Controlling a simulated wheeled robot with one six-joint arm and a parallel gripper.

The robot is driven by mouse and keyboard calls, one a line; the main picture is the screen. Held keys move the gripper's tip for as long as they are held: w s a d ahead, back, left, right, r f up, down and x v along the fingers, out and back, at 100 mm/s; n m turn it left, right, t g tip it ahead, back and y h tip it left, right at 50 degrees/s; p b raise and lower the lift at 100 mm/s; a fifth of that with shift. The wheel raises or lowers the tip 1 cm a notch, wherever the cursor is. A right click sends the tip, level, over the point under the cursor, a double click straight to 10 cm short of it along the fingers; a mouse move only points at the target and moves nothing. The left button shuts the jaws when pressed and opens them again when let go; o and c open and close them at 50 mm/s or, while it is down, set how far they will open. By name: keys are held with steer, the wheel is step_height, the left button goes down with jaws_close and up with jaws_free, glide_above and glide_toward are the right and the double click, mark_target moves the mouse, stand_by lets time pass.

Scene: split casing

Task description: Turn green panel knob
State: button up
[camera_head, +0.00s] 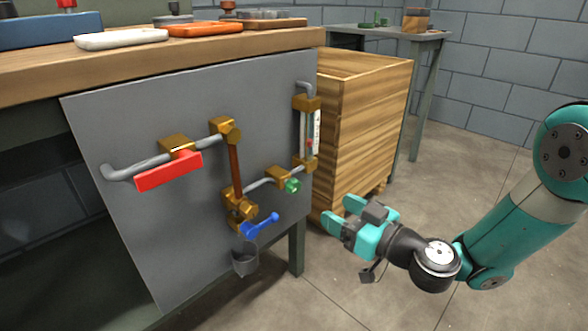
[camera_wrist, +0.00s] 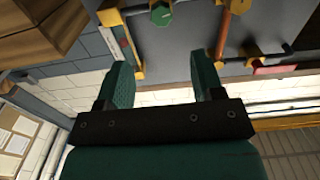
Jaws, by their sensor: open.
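The green knob (camera_head: 292,186) sits on a brass valve body on the grey panel (camera_head: 170,235), at the right end of a short grey pipe. In the wrist view the green knob (camera_wrist: 161,15) shows at the top, beyond and between the line of my fingers. My gripper (camera_head: 337,214) is open and empty, to the right of and a little below the knob, apart from it. In the wrist view both teal fingers of my gripper (camera_wrist: 163,75) are spread with nothing between them.
A red lever handle (camera_head: 169,172), a blue lever (camera_head: 260,225) and a glass gauge (camera_head: 309,132) are also on the panel. A small bucket (camera_head: 244,260) hangs below the blue lever. A wooden crate (camera_head: 365,120) stands behind my gripper.

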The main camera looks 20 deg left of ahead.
mark_target(297, 188)
steer(key=p+x, duration=0.3)
steer(key=x, duration=0.9)
steer(key=shift+a+f, duration=0.1)
steer(key=shift+a, duration=0.25)
steer(key=c, duration=0.9)
